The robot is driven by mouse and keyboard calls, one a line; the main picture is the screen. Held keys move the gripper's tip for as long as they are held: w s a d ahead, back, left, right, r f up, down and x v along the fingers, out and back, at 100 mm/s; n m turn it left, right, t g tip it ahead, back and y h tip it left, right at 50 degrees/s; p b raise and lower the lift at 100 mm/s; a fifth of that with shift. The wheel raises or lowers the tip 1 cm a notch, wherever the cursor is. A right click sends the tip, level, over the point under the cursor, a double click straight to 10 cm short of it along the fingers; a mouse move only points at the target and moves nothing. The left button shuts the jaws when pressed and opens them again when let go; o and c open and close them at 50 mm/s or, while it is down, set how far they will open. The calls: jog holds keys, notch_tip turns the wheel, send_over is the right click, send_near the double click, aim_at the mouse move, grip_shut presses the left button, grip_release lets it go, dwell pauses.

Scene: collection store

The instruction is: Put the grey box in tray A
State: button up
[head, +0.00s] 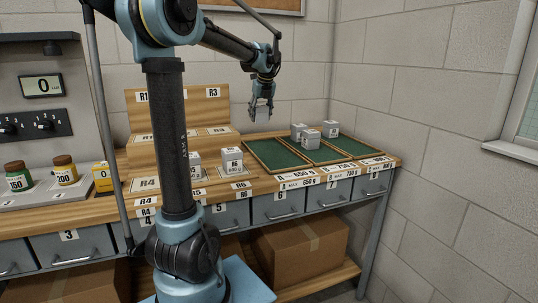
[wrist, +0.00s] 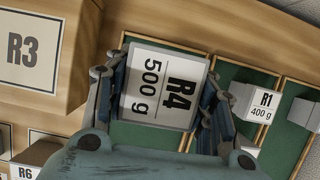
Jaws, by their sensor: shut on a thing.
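My gripper (head: 262,103) is shut on a grey box (head: 262,114) and holds it in the air above the back of the bench. In the wrist view the held box (wrist: 160,85) sits between the two fingers (wrist: 161,92), its label reading R4, 500 g. Tray A (head: 258,160) is the leftmost green-lined wooden tray, with a 650 g limit on its front label. In the wrist view its green floor (wrist: 140,135) shows behind the box. No box shows in it, though the held box and gripper hide part of it in the wrist view.
Right of tray A are two more green trays; several grey boxes stand there, one marked R1, 400 g (wrist: 262,107). A wooden stepped stand (head: 178,108) is at left, its R3 part (wrist: 30,50) close to my gripper. An R6 box (head: 232,161) stands before it.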

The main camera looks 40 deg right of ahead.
jog(key=shift+s+d, duration=0.35)
jog(key=shift+d, duration=0.1)
jog(key=shift+f, duration=0.15)
jog(key=shift+s+f, duration=0.1)
jog(key=shift+f, duration=4.75)
jog(key=o, duration=1.3)
jog(key=shift+f, duration=0.1)
jog(key=v, duration=1.2)
